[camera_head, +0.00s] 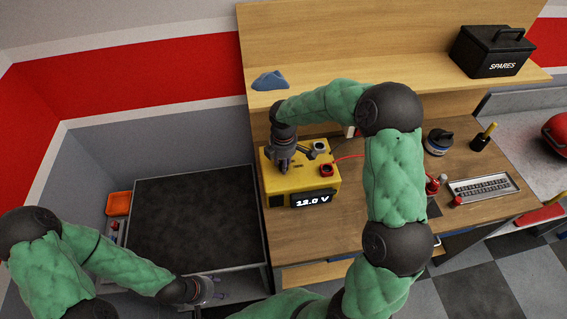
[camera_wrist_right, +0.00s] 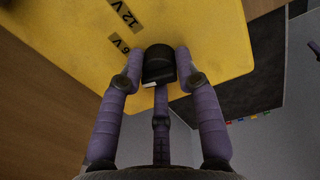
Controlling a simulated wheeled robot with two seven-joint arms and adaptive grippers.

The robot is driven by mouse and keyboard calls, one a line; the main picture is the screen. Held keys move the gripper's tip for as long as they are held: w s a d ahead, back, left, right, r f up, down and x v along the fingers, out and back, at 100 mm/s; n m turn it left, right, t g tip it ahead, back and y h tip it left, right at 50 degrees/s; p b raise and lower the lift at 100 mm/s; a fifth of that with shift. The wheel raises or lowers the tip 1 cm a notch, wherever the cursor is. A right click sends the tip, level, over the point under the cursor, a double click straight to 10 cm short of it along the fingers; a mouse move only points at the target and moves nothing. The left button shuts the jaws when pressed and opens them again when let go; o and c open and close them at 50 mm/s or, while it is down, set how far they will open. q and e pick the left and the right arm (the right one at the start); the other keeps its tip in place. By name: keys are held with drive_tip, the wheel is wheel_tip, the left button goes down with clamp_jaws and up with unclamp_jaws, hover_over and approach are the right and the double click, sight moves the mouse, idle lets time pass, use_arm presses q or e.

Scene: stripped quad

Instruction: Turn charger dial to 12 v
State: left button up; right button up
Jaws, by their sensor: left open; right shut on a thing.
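The yellow charger (camera_head: 325,182) stands on the wooden workbench, and its display (camera_head: 313,199) reads 12.0 V. My right gripper (camera_head: 282,164) comes down on the left part of its top. In the right wrist view my right gripper (camera_wrist_right: 158,75) has its fingers closed around the black dial (camera_wrist_right: 159,64). A white mark shows on the dial's near edge. Labels reading 12 V (camera_wrist_right: 124,13) and 6 V (camera_wrist_right: 125,45) are on the yellow face beside it. The dial is hidden by the gripper in the head view. My left gripper (camera_head: 218,288) is open and empty at the lower left, away from the charger.
A red terminal (camera_head: 326,169) and a pale terminal (camera_head: 319,146) stand on the charger, with a red cable running right. A blue cloth (camera_head: 270,80) and a black SPARES box (camera_head: 491,52) are on the shelf. A metal tray (camera_head: 482,189) lies on the right of the bench.

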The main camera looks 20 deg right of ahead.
drive_tip(key=m, duration=0.1)
drive_tip(key=m+b, duration=0.1)
drive_tip(key=m, duration=0.1)
drive_tip(key=shift+a+f+m, duration=0.15)
drive_tip(key=shift+m, duration=0.15)
drive_tip(key=m, duration=0.3)
drive_tip(key=shift+m+b, duration=0.3)
drive_tip(key=shift+b, duration=0.1)
clamp_jaws()
drive_tip(key=m+b, duration=0.1)
drive_tip(key=m, duration=0.3)
drive_tip(key=shift+w+m, duration=0.1)
drive_tip(key=shift+m, duration=0.2)
drive_tip(key=shift+m+g+b, duration=0.3)
drive_tip(key=shift+m, duration=1.5)
drive_tip(key=shift+w+r, duration=0.1)
drive_tip(key=shift+r, duration=0.1)
drive_tip(key=o, duration=0.8)
unclamp_jaws()
drive_tip(key=o, duration=0.3)
drive_tip(key=shift+w, duration=0.15)
